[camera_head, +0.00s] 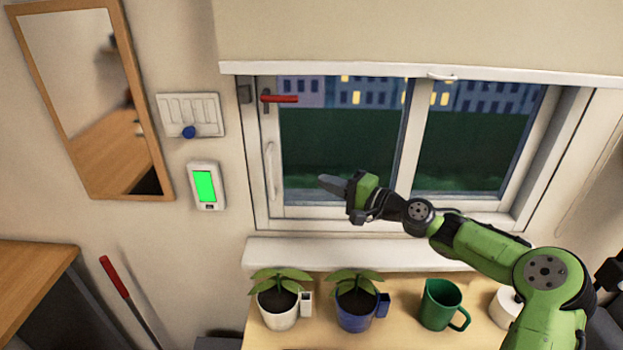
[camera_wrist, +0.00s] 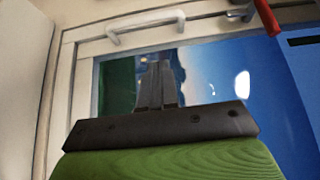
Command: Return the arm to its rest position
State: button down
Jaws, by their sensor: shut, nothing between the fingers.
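My gripper (camera_head: 330,184) is in front of the window in the head view, at the end of my raised green arm, and points left. It is apart from the sill below. In the wrist view my gripper (camera_wrist: 160,72) shows its two dark fingers side by side, shut with nothing between them. The window frame and pane lie beyond the fingers there.
The window (camera_head: 340,140) has a red handle (camera_head: 280,98) and a blind (camera_head: 420,40) above. Two potted plants, white (camera_head: 278,308) and blue (camera_head: 356,312), and a green mug (camera_head: 440,304) stand below on a wooden surface. A green-lit panel (camera_head: 206,186) hangs left.

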jog(key=s+a+f+n+g+h, duration=0.2)
jog(key=s+f+n+g+h, duration=0.1)
jog(key=s, duration=0.3)
jog(key=s+a+f+n+g+h, duration=0.2)
jog(key=s+f+n+h, duration=0.15)
jog(key=s, duration=0.35)
jog(key=s+d+r+h, duration=0.1)
jog(key=s+d+h, duration=0.1)
jog(key=s+d, duration=0.3)
jog(key=s+d+r+h, duration=0.2)
jog(key=s+d, duration=0.4)
jog(key=s, duration=0.7)
jog(key=s+d+r+h, duration=0.1)
jog(key=s+d+h, duration=0.3)
jog(key=s, duration=0.5)
jog(key=shift+d+r+t, duration=0.3)
jog(key=shift+d+r, duration=0.1)
jog(key=shift+d, duration=0.55)
jog(key=shift+w+r+h, duration=0.1)
jog(key=shift+w+h, duration=0.05)
jog(key=shift+h, duration=0.1)
